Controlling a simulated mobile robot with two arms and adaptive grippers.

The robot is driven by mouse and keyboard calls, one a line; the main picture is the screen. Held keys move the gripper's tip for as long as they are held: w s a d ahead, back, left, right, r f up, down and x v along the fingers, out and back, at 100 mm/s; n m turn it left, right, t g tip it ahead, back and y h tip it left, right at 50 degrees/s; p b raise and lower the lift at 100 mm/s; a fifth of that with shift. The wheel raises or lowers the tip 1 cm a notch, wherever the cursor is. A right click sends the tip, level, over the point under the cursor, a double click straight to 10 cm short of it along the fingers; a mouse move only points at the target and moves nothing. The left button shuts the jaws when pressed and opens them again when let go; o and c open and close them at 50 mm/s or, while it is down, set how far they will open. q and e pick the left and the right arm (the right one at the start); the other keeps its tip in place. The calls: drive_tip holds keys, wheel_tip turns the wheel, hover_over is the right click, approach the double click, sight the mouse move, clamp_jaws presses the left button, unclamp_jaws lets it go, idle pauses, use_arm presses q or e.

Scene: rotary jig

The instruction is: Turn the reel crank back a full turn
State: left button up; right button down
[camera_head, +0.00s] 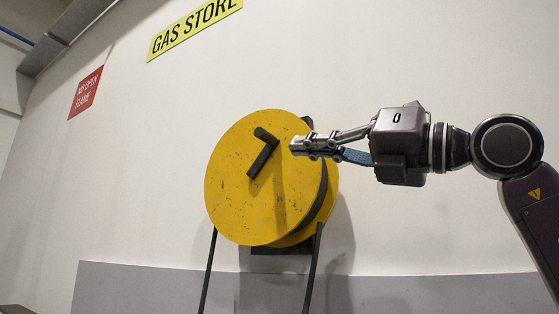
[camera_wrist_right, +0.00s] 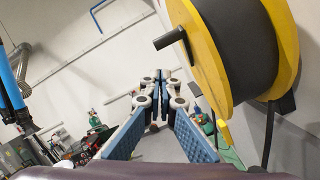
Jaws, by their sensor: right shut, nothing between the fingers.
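A yellow reel (camera_head: 240,200) with a dark drum is mounted on the wall. Its black crank (camera_head: 262,160) sits on the front face, the arm slanting up to a round handle (camera_head: 265,135) that sticks out. My right gripper (camera_head: 300,146) is shut and empty, to the right of the crank and apart from it. In the right wrist view the fingers (camera_wrist_right: 160,78) are together, and the crank handle (camera_wrist_right: 169,39) shows just above them, beside the yellow flange (camera_wrist_right: 205,65). The left gripper is in neither view.
Two dark legs or lines run down below the reel. A yellow gas store sign (camera_head: 194,27) and a red sign (camera_head: 86,92) are on the pale wall. The right wrist view shows bottles and equipment (camera_wrist_right: 85,140) on the floor beyond.

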drive_tip(key=d+f+m+t+y+b, duration=0.1)
drive_tip(key=d+f+m+y+b, duration=0.3)
drive_tip(key=m, duration=0.6)
drive_tip(key=m+h+p, duration=0.1)
drive_tip(key=p, duration=0.9)
approach(269, 135)
drive_tip(key=x, duration=0.5)
drive_tip(key=shift+w+a, duration=0.2)
drive_tip(key=shift+a, duration=0.15)
drive_tip(key=shift+w+a+r+p, duration=0.1)
drive_tip(key=shift+w+a+p, duration=0.3)
drive_tip(key=shift+a+p, duration=0.15)
drive_tip(key=shift+r+b, duration=0.3)
drive_tip(key=shift+r, duration=0.15)
